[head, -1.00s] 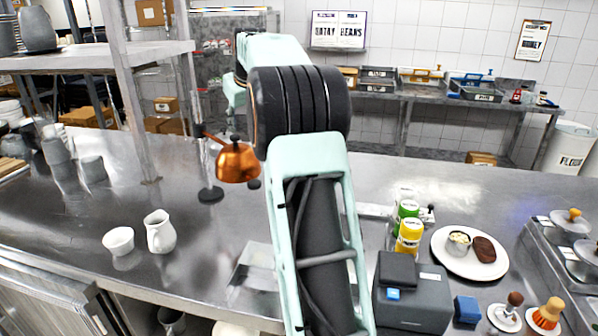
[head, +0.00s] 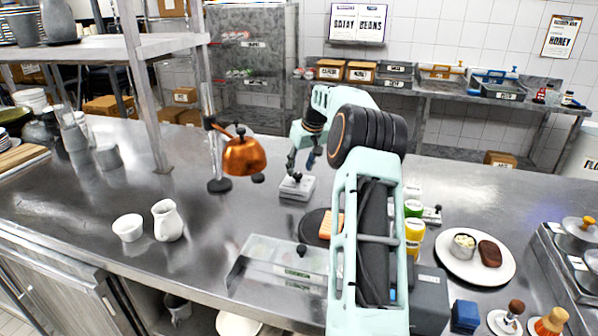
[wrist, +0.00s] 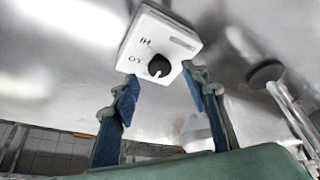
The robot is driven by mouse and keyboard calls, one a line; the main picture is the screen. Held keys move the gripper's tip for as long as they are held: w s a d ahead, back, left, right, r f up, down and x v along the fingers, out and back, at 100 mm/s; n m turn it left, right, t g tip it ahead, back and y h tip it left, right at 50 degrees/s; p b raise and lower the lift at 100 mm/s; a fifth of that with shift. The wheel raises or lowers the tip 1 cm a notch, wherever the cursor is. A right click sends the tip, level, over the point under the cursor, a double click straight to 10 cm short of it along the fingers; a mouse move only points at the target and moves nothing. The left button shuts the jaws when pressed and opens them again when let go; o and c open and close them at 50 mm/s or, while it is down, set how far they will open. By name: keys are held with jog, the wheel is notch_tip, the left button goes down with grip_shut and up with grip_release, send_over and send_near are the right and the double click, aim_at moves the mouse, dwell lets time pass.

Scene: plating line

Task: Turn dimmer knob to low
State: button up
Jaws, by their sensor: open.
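The dimmer is a small pale box (head: 296,188) on the steel counter, right of the copper heat lamp (head: 244,156). In the wrist view the dimmer box (wrist: 178,32) shows large, with partly readable letters on its face. Its round black knob (wrist: 159,66) has a white pointer mark aimed toward the bottom of the wrist picture. The knob (head: 297,177) is tiny in the head view. My gripper (wrist: 160,84) is open, its blue fingers on either side of the knob in the picture. I see no clear contact. My gripper (head: 303,163) is just above the dimmer in the head view.
The lamp's stand (head: 219,186) is close left of the dimmer. A dark round board (head: 313,226) with an orange item and a clear-lidded container (head: 270,262) lie nearer. Bottles (head: 414,232) and a plate (head: 490,268) are to the right. A white pitcher (head: 167,220) stands left.

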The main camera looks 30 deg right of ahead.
aim_at(298, 178)
jog(key=shift+x, duration=1.4)
jog(key=shift+c, duration=0.6)
grip_shut()
